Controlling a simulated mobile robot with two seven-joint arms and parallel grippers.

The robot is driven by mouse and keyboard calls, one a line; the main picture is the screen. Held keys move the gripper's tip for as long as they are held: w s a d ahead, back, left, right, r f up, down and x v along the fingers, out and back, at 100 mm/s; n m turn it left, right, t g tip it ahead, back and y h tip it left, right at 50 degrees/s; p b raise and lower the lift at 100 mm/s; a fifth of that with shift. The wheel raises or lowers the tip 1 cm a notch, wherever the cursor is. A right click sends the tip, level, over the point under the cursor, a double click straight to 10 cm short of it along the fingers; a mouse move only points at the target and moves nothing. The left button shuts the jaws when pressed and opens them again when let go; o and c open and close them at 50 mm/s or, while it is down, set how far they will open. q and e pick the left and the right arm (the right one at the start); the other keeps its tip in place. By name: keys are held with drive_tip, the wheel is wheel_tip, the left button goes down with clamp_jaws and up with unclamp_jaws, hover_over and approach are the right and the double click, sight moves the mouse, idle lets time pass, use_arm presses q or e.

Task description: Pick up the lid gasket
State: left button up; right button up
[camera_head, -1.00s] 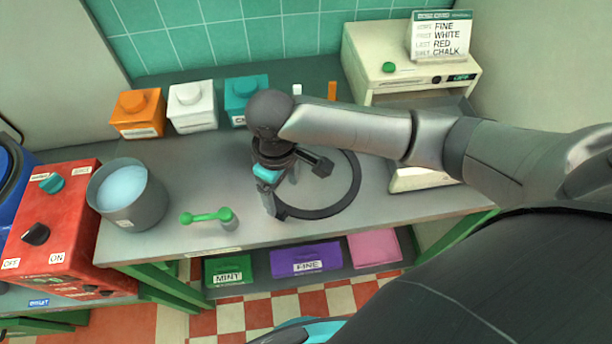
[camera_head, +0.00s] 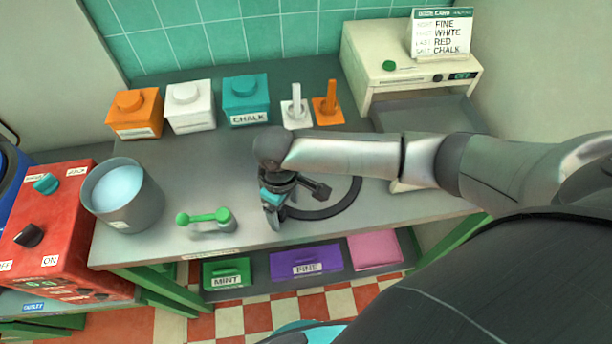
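The lid gasket appears to be the dark ring (camera_head: 354,198) lying flat on the grey worktop, right of the table's middle. Its upper part is hidden behind my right arm. My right gripper (camera_head: 272,217) points down at the left edge of the ring, low over the worktop. Its fingers are small and dark here, so I cannot tell whether they touch the ring or are open or shut. My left gripper is not in view.
A grey pot (camera_head: 124,197) of pale blue stuff and a green-handled tool (camera_head: 208,222) stand left of the ring. Orange, white and teal canisters (camera_head: 246,100) line the back. A cream machine (camera_head: 400,60) stands at the back right. The worktop's front edge is close.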

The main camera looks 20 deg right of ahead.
clamp_jaws()
idle(0.5)
drive_tip(key=shift+r, duration=0.15)
